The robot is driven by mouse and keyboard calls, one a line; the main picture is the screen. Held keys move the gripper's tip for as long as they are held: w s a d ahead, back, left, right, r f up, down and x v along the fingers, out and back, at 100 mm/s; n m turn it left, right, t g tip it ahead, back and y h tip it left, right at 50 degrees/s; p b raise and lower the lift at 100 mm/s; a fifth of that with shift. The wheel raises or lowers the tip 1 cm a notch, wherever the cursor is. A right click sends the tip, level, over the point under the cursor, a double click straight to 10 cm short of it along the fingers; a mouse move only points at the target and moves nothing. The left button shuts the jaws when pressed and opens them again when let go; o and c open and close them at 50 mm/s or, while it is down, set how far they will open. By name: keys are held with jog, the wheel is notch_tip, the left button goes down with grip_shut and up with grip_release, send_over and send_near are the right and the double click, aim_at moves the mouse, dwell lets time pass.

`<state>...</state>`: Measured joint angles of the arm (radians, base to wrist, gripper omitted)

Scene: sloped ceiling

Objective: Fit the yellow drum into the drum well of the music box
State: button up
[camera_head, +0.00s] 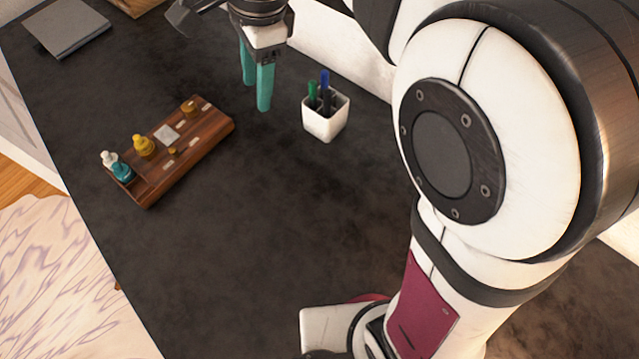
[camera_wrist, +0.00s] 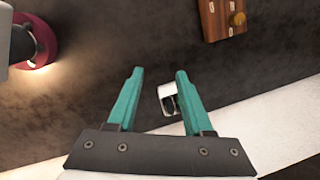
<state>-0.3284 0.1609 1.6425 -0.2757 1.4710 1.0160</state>
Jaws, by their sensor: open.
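The wooden music box (camera_head: 190,150) lies on the dark table at left centre in the head view; one end shows at the top right of the wrist view (camera_wrist: 211,22). A yellow knobbed piece (camera_head: 143,147) stands near its left part. A darker gold-yellow round piece (camera_head: 190,107) sits at its far end and shows in the wrist view (camera_wrist: 237,19). I cannot tell for certain which is the drum, and the drum well is not clear. My gripper (camera_head: 257,95) is open and empty, above the table to the right of the box. Both teal fingers show in the wrist view (camera_wrist: 159,71).
A white cup (camera_head: 326,121) with green and blue pens stands right of my gripper. White and teal pegs (camera_head: 121,170) stand at the box's left end. A grey book (camera_head: 66,33) lies at the far left. The table in front of the box is clear.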

jog(key=s+d+f+n, duration=0.3)
jog(key=s+d, duration=0.3)
jog(key=s, duration=0.5)
jog(key=s+d+f+n, duration=0.4)
jog(key=s+d, duration=0.1)
jog(key=s, duration=0.6)
jog(key=shift+d+f+n+g, duration=0.3)
jog(key=shift+d+g, duration=0.1)
